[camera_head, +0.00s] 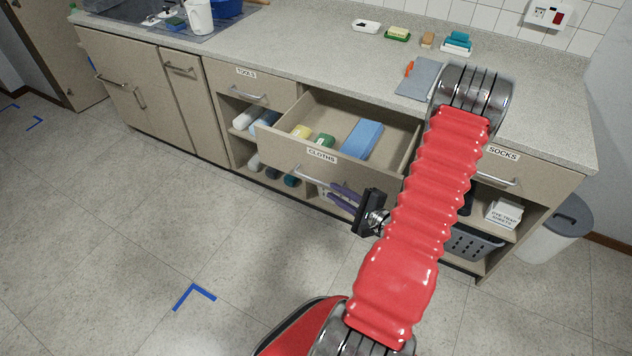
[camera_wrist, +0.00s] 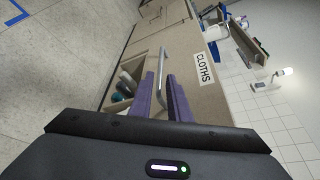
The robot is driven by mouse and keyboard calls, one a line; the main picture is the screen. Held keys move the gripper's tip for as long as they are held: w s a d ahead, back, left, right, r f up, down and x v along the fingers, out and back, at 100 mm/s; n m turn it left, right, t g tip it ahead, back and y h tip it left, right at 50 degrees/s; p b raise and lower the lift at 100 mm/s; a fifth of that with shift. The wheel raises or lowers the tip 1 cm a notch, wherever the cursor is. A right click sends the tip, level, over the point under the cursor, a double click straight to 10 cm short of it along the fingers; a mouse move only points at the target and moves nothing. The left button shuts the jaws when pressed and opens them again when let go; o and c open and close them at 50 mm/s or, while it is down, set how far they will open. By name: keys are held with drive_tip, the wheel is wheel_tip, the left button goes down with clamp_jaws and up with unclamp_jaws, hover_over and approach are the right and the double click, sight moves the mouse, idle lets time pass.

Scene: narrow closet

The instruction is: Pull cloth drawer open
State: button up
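The cloth drawer (camera_head: 352,176), labelled CLOTHS, stands well out of the counter unit in the head view. Its front also fills the middle of the wrist view (camera_wrist: 222,98), with the label turned sideways. A blue folded cloth (camera_head: 362,138), a green item (camera_head: 322,142) and a yellow item (camera_head: 301,131) lie inside. My gripper (camera_head: 338,194) is at the drawer front, below the label. In the wrist view, its purple fingers (camera_wrist: 162,88) are close together, one on each side of the metal handle (camera_wrist: 162,60). They appear shut on it; the exact contact is partly hidden.
The TOOLS drawer (camera_head: 236,86) at the left and the SOCKS drawer (camera_head: 505,172) at the right are closed. Shelves below hold rolls, a grey basket (camera_head: 472,243) and a white box (camera_head: 504,213). A bin (camera_head: 560,225) stands at the right. The floor (camera_head: 130,230) in front is clear.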

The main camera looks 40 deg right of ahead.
sight(317, 180)
drive_tip(key=shift+x, duration=4.6)
clamp_jaws()
drive_tip(key=shift+s, duration=0.1)
